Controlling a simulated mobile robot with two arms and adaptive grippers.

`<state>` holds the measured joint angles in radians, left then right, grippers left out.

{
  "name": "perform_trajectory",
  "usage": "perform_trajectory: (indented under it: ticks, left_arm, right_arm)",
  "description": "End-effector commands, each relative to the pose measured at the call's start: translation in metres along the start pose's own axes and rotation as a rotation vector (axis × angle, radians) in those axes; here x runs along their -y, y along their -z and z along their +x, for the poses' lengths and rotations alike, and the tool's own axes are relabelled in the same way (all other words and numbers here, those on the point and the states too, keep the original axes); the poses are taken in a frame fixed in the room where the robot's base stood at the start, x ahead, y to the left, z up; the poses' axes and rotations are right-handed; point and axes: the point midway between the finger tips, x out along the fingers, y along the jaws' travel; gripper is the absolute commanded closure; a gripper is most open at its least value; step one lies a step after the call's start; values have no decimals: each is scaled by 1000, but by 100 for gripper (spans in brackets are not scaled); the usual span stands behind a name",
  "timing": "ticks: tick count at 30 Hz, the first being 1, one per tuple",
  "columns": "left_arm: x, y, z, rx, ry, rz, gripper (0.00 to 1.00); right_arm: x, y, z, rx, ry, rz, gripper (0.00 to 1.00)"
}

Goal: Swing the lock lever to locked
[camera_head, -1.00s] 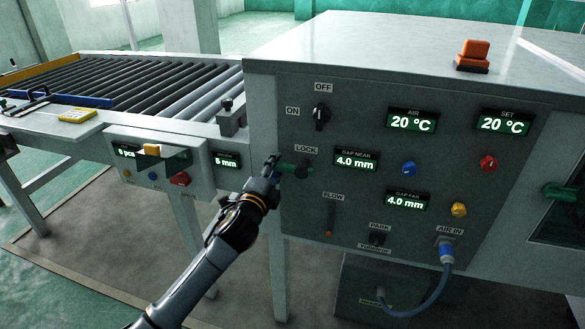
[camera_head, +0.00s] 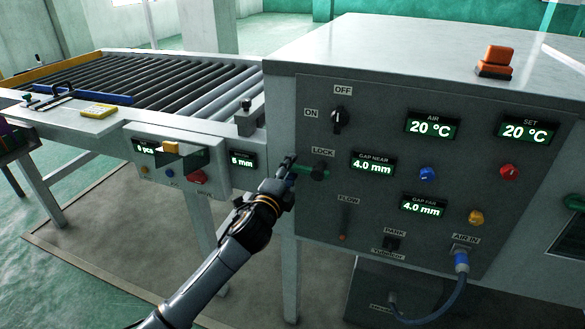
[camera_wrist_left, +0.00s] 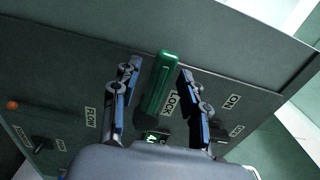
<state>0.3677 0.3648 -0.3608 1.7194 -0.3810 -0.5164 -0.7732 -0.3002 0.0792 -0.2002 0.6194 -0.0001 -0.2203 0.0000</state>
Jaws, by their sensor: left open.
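The green lock lever (camera_head: 304,170) sits under the LOCK label on the grey control panel. In the head view it points left from its dark round hub (camera_head: 319,172). My left gripper (camera_head: 289,166) is at the lever's free end and partly covers it. In the left wrist view the green lever (camera_wrist_left: 158,84) lies between the two open fingers of the gripper (camera_wrist_left: 157,88), with a gap on either side. I cannot tell whether a finger touches it. My right gripper is in neither view.
Beside the lever are the ON/OFF knob (camera_head: 338,120), the GAP NEAR display (camera_head: 372,164) and the FLOW slider (camera_head: 345,222). A button box (camera_head: 170,165) sits left of the panel, below the roller conveyor (camera_head: 150,85). A blue hose (camera_head: 455,290) hangs at lower right.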

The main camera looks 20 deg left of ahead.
Motion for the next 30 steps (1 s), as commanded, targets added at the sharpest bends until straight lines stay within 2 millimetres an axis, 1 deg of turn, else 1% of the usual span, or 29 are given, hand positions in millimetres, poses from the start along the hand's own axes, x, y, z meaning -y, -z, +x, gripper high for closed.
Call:
perform_trajectory:
  ticks: [6,18,22,30]
  left_arm:
    - [2,-1,-22,1,-2,1,56]
    - [0,0,-60,1,-2,0,56]
    - [0,0,-67,1,-1,1,56]
    - [0,0,-67,1,0,1,56]
  right_arm:
    - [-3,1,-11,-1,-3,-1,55]
    - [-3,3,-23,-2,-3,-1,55]
    - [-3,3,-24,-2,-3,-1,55]
    - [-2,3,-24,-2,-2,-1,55]
